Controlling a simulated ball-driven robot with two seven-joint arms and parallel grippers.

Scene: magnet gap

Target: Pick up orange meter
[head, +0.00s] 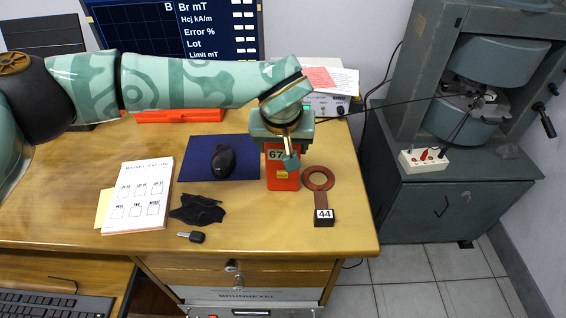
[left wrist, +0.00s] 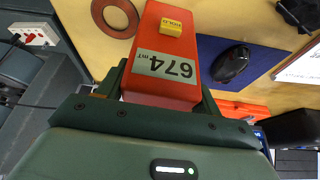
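The orange meter (head: 282,180) is an upright red-orange block on the desk's right part. Whether its base touches the desk is unclear. In the left wrist view, the fingers (left wrist: 163,85) flank the meter closely on both sides. I cannot tell whether they press on it. My right gripper is not in view.
A black mouse (head: 223,160) rests on a blue mat (head: 247,168) to the left. Black cloth (head: 197,210), a key and a notepad (head: 138,196) lie further left.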

